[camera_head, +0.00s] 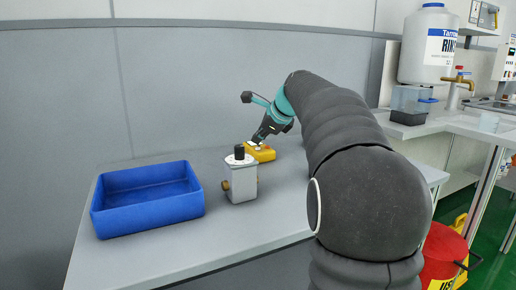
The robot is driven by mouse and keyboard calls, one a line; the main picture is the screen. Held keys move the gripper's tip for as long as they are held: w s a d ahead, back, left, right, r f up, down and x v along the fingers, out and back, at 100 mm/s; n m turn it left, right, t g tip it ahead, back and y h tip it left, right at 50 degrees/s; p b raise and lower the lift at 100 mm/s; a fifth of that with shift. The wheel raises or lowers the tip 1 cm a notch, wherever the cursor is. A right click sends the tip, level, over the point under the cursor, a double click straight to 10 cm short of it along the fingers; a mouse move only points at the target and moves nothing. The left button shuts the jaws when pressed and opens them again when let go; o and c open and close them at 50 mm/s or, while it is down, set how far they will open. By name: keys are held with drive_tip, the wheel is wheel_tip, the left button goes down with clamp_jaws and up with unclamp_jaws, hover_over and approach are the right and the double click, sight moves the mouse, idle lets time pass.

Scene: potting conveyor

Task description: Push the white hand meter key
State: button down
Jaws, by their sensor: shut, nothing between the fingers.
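The yellow hand meter (264,153) lies on the grey table, toward the back and right of the middle. My gripper (257,141) is shut and empty, tilted down with its tips over the left part of the meter. At this size I cannot tell whether the tips touch the meter. The white key is too small to make out clearly, and the gripper may hide it.
A blue bin (148,215) stands on the left of the table (190,253). A grey device with a black knob (240,180) stands between bin and meter. A wall runs behind. A white tank (425,45) and a red bucket (443,255) are to the right.

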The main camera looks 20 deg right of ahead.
sight(259, 149)
drive_tip(key=shift+f, duration=0.15)
idle(0.4)
drive_tip(key=shift+f, duration=0.4)
idle(0.5)
drive_tip(key=shift+r+p, duration=0.55)
drive_tip(key=shift+p, duration=0.1)
drive_tip(key=shift+r, duration=0.1)
wheel_tip(259, 149, up, 2)
drive_tip(key=p, duration=0.2)
drive_tip(key=shift+r+p, duration=0.25)
drive_tip(key=shift+p, duration=0.15)
drive_tip(key=shift+r, duration=1.65)
